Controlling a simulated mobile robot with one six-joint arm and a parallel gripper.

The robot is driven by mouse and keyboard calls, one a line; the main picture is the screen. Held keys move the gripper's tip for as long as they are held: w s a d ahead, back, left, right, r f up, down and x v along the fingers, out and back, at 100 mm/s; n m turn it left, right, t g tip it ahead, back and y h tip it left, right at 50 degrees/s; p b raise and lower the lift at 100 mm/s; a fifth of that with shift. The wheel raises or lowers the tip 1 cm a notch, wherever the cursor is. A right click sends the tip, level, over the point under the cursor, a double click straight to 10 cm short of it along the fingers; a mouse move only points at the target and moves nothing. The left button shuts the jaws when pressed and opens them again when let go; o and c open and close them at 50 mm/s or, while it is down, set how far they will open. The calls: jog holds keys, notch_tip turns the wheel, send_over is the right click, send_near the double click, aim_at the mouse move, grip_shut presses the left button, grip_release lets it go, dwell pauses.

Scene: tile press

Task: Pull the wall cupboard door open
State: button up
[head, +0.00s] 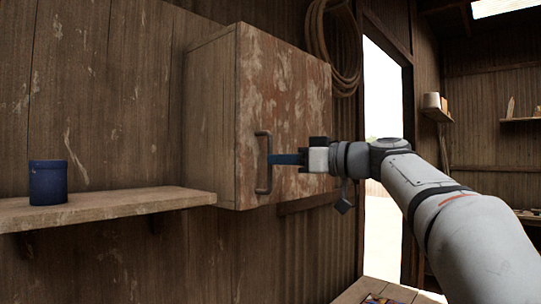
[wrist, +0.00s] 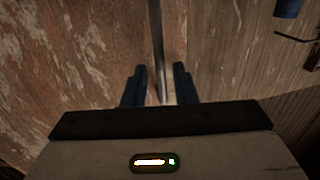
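The wall cupboard (head: 210,120) hangs on the wooden wall, and its worn, paint-flaked door (head: 290,100) looks closed. A dark upright bar handle (head: 257,165) is near the door's left edge. My gripper (head: 272,159) comes from the right, with its blue fingertips at the handle. In the wrist view, the two fingers (wrist: 160,85) are apart, and the handle bar (wrist: 157,40) runs between them with a gap on each side. The gripper is open. Whether the tips reach past the bar is hard to tell.
A bright doorway (head: 383,95) lies farther right. Room in front of the door is clear except for my arm.

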aim_at(270, 186)
jog(key=shift+p+x, duration=0.5)
jog(key=shift+x, duration=1.35)
grip_shut()
